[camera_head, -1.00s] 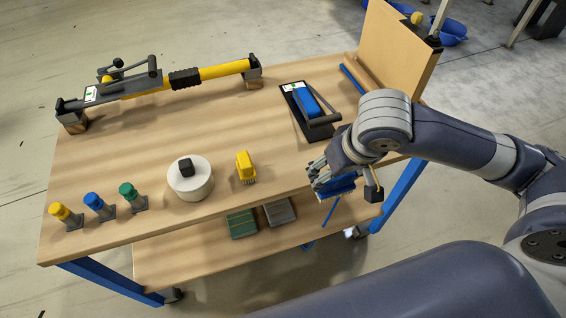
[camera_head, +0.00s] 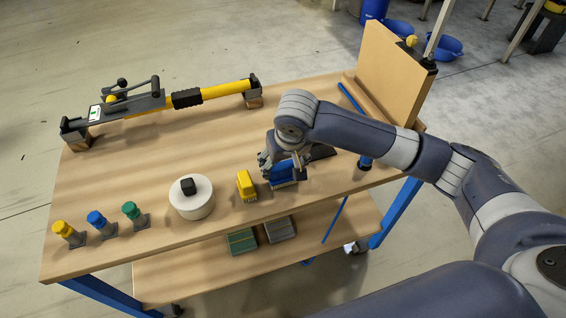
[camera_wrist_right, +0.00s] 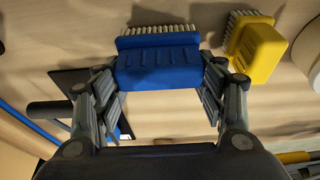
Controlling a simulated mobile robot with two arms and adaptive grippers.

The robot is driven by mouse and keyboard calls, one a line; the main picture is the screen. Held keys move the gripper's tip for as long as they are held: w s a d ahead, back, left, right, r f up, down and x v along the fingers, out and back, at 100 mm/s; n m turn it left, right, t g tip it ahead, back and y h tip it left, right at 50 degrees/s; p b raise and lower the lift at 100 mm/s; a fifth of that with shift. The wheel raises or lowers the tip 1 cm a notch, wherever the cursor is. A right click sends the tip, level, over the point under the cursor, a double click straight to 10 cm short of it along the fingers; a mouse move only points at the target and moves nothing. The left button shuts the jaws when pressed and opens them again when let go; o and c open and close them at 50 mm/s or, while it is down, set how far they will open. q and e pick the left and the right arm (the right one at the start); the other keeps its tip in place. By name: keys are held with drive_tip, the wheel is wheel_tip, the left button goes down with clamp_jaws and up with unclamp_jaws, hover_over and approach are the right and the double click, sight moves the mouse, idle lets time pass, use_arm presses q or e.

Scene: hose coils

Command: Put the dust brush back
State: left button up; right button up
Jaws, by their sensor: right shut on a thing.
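My right gripper (camera_head: 280,165) is shut on a blue brush (camera_head: 284,174), just right of the yellow brush (camera_head: 246,185) over the table top. In the right wrist view the blue brush (camera_wrist_right: 158,70) sits between the two fingers (camera_wrist_right: 160,95), its pale bristles pointing away from the palm. The yellow brush (camera_wrist_right: 256,52) lies beside it, to its right, a small gap apart. I cannot tell whether the held brush touches the table. My left gripper is not in view.
A white round block (camera_head: 191,203) with a black knob stands left of the brushes. Yellow, blue and green knobs (camera_head: 98,222) line the front left. A yellow-and-black tool (camera_head: 190,98) lies at the back. A dark plate (camera_head: 322,152) is partly hidden behind my arm.

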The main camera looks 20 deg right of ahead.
drive_tip(key=shift+f, duration=0.4)
drive_tip(key=shift+f, duration=0.1)
drive_tip(key=o, duration=1.4)
drive_tip(key=v, duration=1.2)
